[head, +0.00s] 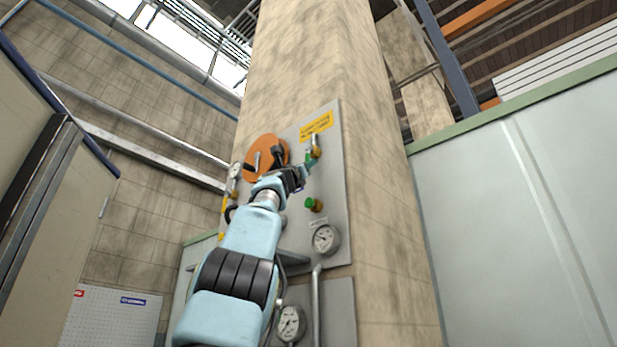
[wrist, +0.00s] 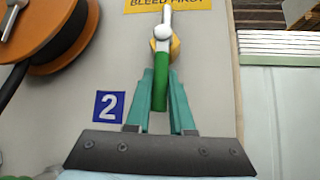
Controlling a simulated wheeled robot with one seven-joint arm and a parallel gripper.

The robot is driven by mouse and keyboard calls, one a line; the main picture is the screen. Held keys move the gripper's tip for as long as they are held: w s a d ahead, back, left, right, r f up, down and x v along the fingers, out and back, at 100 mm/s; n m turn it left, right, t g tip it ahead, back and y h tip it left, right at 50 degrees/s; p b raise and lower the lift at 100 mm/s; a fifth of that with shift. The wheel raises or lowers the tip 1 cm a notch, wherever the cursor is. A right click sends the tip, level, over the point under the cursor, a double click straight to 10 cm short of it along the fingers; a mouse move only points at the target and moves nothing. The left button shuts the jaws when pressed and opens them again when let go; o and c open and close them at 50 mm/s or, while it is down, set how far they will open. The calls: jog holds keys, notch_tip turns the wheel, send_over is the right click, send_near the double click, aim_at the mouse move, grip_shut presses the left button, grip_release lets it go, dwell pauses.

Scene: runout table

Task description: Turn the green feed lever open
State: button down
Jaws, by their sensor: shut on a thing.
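The green feed lever (wrist: 160,88) hangs straight down from a pale pivot on a yellow valve body (wrist: 174,47) in the wrist view. In the head view the lever (head: 309,158) is small and partly hidden by my gripper (head: 304,168). In the wrist view the teal fingers of my gripper (wrist: 162,78) stand on either side of the lever. My gripper is shut on the lever, near its lower part.
A grey panel (head: 336,190) on a stone pillar carries an orange reel (head: 267,148), a green knob (head: 313,204) and a gauge (head: 326,238). A blue "2" sign (wrist: 109,107) is left of the fingers. A yellow label (head: 316,127) is above the valve.

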dwell(0.6)
jog(key=c, duration=0.8)
grip_release()
jog(key=shift+w, duration=0.1)
jog(key=b+v, duration=1)
jog(key=v, duration=0.1)
jog(key=shift+w+b, duration=0.1)
jog(key=shift+b, duration=0.3)
